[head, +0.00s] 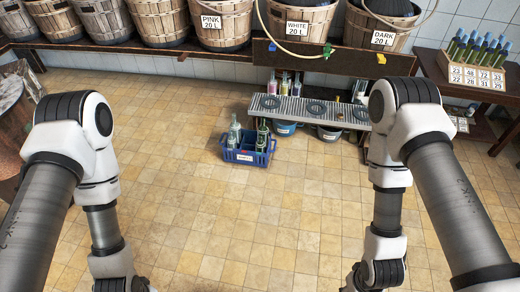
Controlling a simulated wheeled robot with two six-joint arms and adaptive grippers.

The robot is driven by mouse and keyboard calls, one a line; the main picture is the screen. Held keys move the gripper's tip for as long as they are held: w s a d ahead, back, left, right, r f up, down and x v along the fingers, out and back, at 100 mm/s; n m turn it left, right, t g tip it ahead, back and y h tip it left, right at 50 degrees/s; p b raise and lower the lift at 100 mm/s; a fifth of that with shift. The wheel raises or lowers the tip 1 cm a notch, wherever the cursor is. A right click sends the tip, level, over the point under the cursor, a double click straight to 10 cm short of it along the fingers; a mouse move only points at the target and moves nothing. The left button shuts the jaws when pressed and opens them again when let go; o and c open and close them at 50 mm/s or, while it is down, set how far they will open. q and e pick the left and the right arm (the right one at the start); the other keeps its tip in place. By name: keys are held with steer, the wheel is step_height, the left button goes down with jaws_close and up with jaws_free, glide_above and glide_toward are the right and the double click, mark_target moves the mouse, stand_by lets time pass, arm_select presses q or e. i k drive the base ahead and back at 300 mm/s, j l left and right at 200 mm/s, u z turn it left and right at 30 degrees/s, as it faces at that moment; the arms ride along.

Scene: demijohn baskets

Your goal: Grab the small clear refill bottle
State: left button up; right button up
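A blue crate (247,157) with a white label stands on the tiled floor near the middle. A clear, pale bottle (235,130) stands upright at its back left, and dark green bottles (262,138) stand at its right. More bottles, some clear or pinkish (284,84), stand behind the metal grate shelf; they are too small to tell apart well. Which clear bottle is the small refill one I cannot tell. My two arms hang down at left and right, far from the crate. Both grippers are below the picture edge.
A metal grate shelf (310,111) with dark rings is behind the crate, with blue-grey buckets (285,128) beneath. Basketed demijohns (297,25) line the wooden bench at the back. A numbered bottle rack (474,75) stands at right. The floor in front is clear.

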mark_target(232, 142)
steer(key=i+l+u, duration=0.1)
steer(key=i+l, duration=0.25)
steer(key=i+l+u, duration=0.1)
steer(key=i+l, duration=0.3)
steer(key=i+l+u, duration=0.1)
steer(key=i+l, duration=0.2)
steer(key=l, duration=0.15)
steer(key=i+l+u, duration=0.15)
steer(key=i+l, duration=0.2)
steer(key=i+l+u, duration=0.1)
steer(key=i+l, duration=0.2)
steer(key=l, duration=0.25)
steer(key=i+l+u, duration=0.1)
steer(key=i+l, duration=0.2)
steer(key=l, duration=0.25)
steer(key=i+l+u, duration=0.1)
steer(key=i+l, duration=0.15)
steer(key=l, duration=0.25)
steer(key=i+l+u, duration=0.1)
steer(key=i+l, duration=0.15)
steer(key=l, duration=0.3)
